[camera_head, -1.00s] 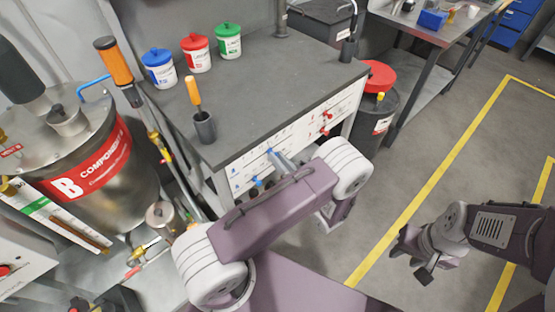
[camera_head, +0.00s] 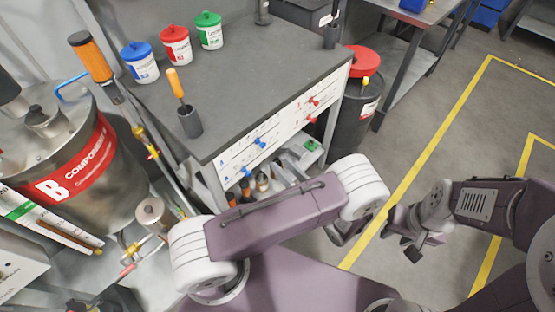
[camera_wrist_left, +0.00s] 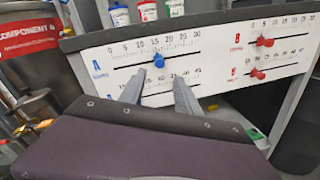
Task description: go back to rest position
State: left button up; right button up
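My left arm (camera_head: 275,222) is folded across the lower middle of the head view. Its gripper is mostly hidden behind the arm there. In the left wrist view, my left gripper (camera_wrist_left: 157,88) has its two grey fingers apart with nothing between them. It points at a white slider panel (camera_wrist_left: 210,62) with a blue knob (camera_wrist_left: 159,61) and red knobs (camera_wrist_left: 265,41), and stands clear of it. My right gripper (camera_head: 398,236) hangs over the floor at the right of the head view and holds nothing visible. Its finger opening is unclear.
The dark workbench (camera_head: 245,85) carries blue-, red- and green-lidded tubs and an orange-handled tool in a cup (camera_head: 189,122). A steel component B tank (camera_head: 75,150) stands left. A red-lidded bin (camera_head: 350,115) stands right of the bench. Floor with yellow lines (camera_head: 430,140) is clear.

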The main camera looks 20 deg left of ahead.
dwell(0.4)
pick_arm(q)
jog(key=s+a+n+g+h, duration=0.3)
jog(key=s+n+g+h, duration=0.3)
jog(key=n, duration=0.4)
jog(key=s+a+n+g+h, duration=0.2)
jog(key=s+n+g+h, duration=0.2)
jog(key=s+n+g, duration=0.4)
jog(key=w+d+r+n+t+h+p, duration=0.1)
jog(key=r+n+t+h+p, duration=0.1)
jog(key=r+n+p, duration=0.3)
jog(key=w+d+r+n+t+h+p, duration=0.1)
jog(key=w+r+n+t+h+p, duration=0.1)
jog(key=r+n+p, duration=0.4)
notch_tip(320, 180, up, 4)
jog(key=shift+d+r+t+h+p, duration=0.25)
jog(key=shift+d+t+h+p, duration=0.15)
jog(key=shift+t+h+p, duration=0.5)
